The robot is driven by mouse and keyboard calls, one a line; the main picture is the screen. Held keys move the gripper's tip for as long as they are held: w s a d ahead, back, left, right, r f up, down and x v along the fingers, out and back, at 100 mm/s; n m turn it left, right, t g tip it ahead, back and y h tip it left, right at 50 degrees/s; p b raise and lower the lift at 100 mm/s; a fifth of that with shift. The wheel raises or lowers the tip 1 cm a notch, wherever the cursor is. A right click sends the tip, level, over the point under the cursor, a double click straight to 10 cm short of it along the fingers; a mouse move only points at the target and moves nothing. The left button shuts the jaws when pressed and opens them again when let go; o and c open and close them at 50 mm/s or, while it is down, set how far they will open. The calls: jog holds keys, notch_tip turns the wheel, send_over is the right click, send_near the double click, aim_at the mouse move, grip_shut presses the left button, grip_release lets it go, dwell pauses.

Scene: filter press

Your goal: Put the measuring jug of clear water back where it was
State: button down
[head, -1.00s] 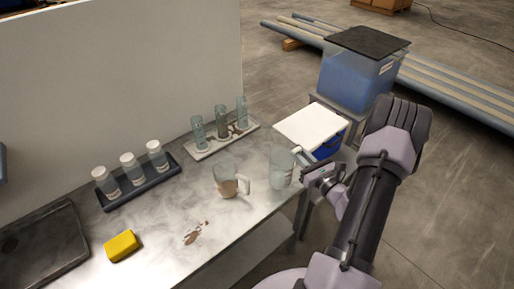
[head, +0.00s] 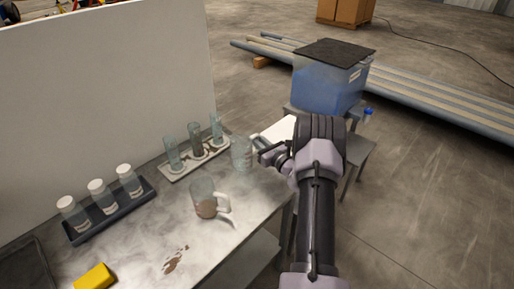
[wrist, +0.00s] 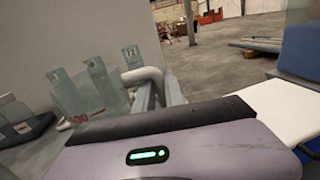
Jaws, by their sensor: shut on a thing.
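The measuring jug of clear water (head: 241,154) is at the back right of the metal bench, close to the right end of the tube rack. My gripper (head: 263,154) is shut on its handle from the right. In the wrist view the clear jug (wrist: 88,98) looks upright, and its white handle (wrist: 146,73) is between my fingers (wrist: 158,92). I cannot tell whether its base touches the bench. A second jug (head: 205,200) with brown murky contents stands nearer the front, apart from my gripper.
A pale rack (head: 207,158) holds glass tubes beside the clear jug. A dark tray (head: 112,213) holds white-capped bottles. A yellow sponge (head: 95,277) and a brown spill (head: 175,260) lie on the bench (head: 225,236). A blue tank (head: 328,86) stands behind my arm.

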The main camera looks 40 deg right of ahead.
notch_tip(320, 180, down, 3)
jog(key=shift+b, duration=0.45)
jog(key=shift+r, duration=0.2)
jog(key=shift+f, duration=0.15)
jog(key=c, duration=1.4)
grip_release()
